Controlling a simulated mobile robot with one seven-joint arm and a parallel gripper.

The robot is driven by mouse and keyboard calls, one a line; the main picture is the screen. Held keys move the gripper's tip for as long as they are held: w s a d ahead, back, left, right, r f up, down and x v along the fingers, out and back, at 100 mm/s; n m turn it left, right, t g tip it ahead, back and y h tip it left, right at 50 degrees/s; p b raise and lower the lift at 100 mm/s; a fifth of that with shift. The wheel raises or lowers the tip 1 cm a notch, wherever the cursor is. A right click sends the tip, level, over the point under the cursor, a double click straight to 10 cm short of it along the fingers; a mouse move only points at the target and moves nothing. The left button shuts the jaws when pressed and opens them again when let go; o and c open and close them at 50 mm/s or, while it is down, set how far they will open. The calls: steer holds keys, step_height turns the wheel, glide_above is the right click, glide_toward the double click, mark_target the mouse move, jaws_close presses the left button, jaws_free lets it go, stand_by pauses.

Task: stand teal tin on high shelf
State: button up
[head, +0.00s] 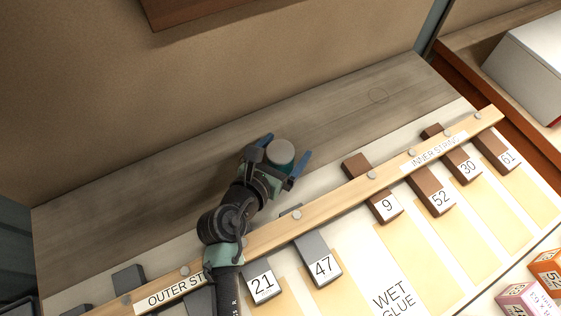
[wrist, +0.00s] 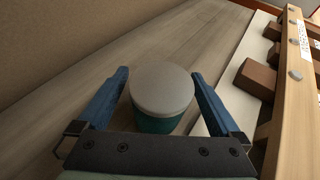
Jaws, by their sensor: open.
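The teal tin (head: 280,155) stands upright on a grey-brown wooden surface behind the stringer boards, with a pale grey lid on top. In the wrist view the tin (wrist: 162,100) sits between the two blue fingers of my gripper (head: 285,158). My gripper (wrist: 162,98) is open, one finger on each side of the tin, with a gap visible on both sides. A brown board (head: 185,10) at the top edge of the head view is mounted on the back wall; I cannot tell whether it is the high shelf.
A wooden strip (head: 335,195) labelled inner and outer string crosses in front, with numbered blocks such as 52 (head: 435,195) beneath it. Small printed boxes (head: 525,298) stand at lower right. A white box (head: 530,60) is at upper right. The wooden surface is clear right of the tin.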

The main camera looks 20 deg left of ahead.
steer(key=shift+w+f, duration=0.15)
steer(key=shift+w, duration=0.2)
jaws_close()
stand_by(0.3)
